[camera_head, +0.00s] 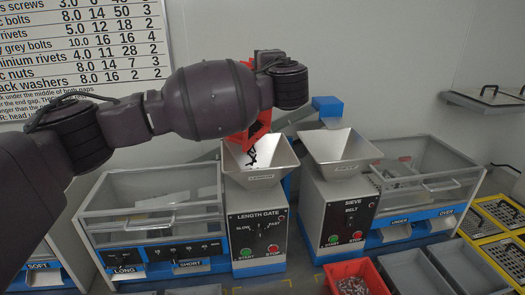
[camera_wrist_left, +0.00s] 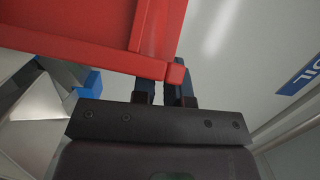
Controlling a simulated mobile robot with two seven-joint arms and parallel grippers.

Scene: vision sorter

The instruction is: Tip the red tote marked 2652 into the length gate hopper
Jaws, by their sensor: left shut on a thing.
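A red tote (camera_head: 258,128) hangs steeply tilted over the length gate hopper (camera_head: 262,178), partly hidden behind my left arm. Its number cannot be read. Several small dark pieces (camera_head: 252,157) show at the hopper mouth, below the tote; whether they are falling or at rest I cannot tell. In the left wrist view, my left gripper (camera_wrist_left: 164,88) is shut on the rim of the red tote (camera_wrist_left: 85,38). In the head view its fingers are hidden behind the arm. My right gripper is in neither view.
The sieve hopper (camera_head: 338,150) stands close to the right. Clear-walled bins (camera_head: 150,205) flank the machines. Another red tote (camera_head: 333,272) with small grey parts stands in front, beside grey trays (camera_head: 460,262) and yellow-edged trays (camera_head: 497,262). A wall chart (camera_head: 85,45) hangs behind.

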